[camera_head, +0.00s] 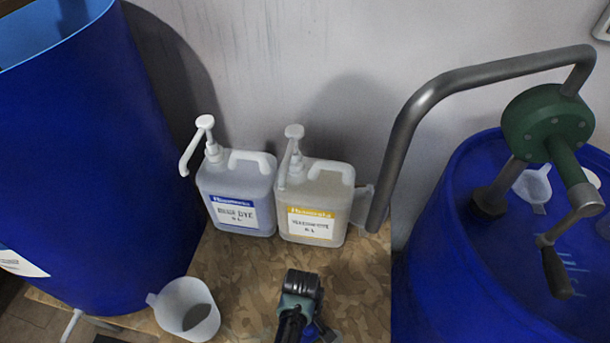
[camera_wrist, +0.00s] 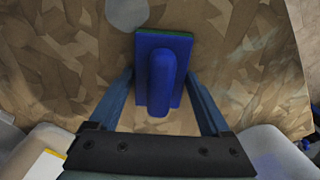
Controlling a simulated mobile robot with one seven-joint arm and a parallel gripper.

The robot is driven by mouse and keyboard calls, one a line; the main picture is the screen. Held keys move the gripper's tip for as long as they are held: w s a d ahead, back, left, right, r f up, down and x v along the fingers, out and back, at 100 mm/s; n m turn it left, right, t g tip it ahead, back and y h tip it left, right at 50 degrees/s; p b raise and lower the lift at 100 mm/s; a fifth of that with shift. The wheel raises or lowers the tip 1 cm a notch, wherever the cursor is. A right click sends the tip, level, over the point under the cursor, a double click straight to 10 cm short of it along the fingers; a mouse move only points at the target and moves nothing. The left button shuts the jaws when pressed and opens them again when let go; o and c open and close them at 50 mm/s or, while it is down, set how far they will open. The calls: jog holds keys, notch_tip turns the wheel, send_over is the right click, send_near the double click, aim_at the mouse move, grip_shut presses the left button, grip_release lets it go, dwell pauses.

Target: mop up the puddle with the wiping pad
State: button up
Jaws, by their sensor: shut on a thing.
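The wiping pad (camera_wrist: 162,78) is blue with a green edge and a raised blue handle. It shows in the wrist view between the two fingers of my gripper (camera_wrist: 160,76), which is shut on it, above or against the patterned board; I cannot tell whether it touches. A flat, pale grey round patch (camera_wrist: 127,12), which looks like the puddle, lies just beyond the pad at the top edge of the wrist view, partly cut off. In the head view my gripper's end (camera_head: 302,288) is at the bottom middle; the patch is not visible there.
A blue-label jug (camera_head: 238,195) and a yellow-label jug (camera_head: 316,205), both with pumps, stand behind my gripper. A white measuring jug (camera_head: 187,308) is at left. Blue drums stand at left (camera_head: 85,160) and right (camera_head: 480,270); the right one carries a pump with a grey pipe (camera_head: 400,130).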

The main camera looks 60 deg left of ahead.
notch_tip(320, 180, up, 8)
jog(key=p, duration=0.7)
jog(key=shift+r, duration=0.15)
